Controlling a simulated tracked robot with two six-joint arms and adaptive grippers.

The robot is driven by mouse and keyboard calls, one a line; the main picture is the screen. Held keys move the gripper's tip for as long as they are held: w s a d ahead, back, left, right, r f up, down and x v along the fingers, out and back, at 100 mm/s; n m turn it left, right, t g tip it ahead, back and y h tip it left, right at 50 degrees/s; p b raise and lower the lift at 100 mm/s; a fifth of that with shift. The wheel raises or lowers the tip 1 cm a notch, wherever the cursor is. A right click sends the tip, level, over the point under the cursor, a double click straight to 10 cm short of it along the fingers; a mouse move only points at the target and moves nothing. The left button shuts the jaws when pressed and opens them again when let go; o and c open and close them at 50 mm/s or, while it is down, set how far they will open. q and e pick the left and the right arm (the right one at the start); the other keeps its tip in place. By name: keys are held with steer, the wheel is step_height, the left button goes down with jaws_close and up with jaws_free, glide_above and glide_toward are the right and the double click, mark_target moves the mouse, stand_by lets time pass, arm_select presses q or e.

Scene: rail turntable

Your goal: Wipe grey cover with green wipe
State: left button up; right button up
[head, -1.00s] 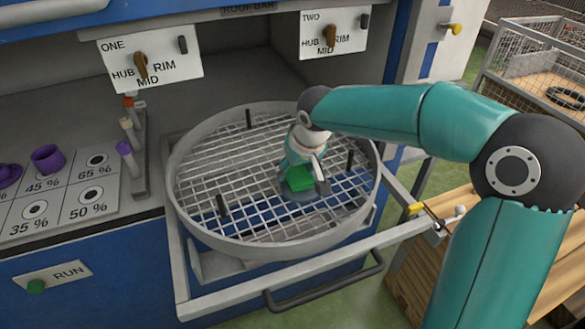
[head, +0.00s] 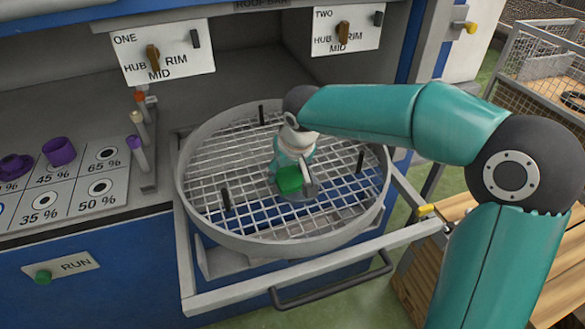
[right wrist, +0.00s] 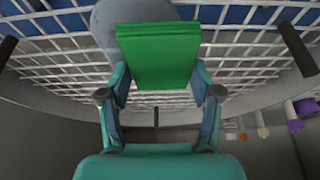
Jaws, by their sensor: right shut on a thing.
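The green wipe (head: 289,180) is a folded block held in my right gripper (head: 295,178). It also shows large in the right wrist view (right wrist: 158,55), between the two fingers. The grey cover (head: 302,194) is a round disc at the middle of the mesh turntable, partly hidden under the wipe and gripper; its edge shows in the right wrist view (right wrist: 106,20). The wipe is over the cover; I cannot tell for sure whether they touch. My left gripper is not in view.
The round mesh turntable (head: 190,205) has a raised rim and several black upright pegs, one at its left (head: 226,199). It sits on a pulled-out frame with a dark handle (head: 330,285). Purple cups (head: 59,151) stand on the percent board at left. A wooden crate (head: 425,275) is at right.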

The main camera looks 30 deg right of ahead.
steer(key=shift+s+d, duration=0.25)
steer(key=shift+d, duration=0.45)
steer(key=shift+s+d, duration=0.2)
steer(key=shift+d, duration=0.45)
steer(key=shift+s+d, duration=0.25)
steer(key=shift+d, duration=0.45)
steer(key=shift+w+a+f+b, duration=0.15)
steer(key=shift+w+a, duration=0.25)
steer(key=shift+a, duration=0.85)
steer(key=shift+w+a+b, duration=0.2)
steer(key=shift+w+a, duration=0.15)
steer(key=shift+a, duration=0.85)
step_height(320, 180, up, 8)
steer(key=p, duration=0.6)
steer(key=shift+w, duration=0.1)
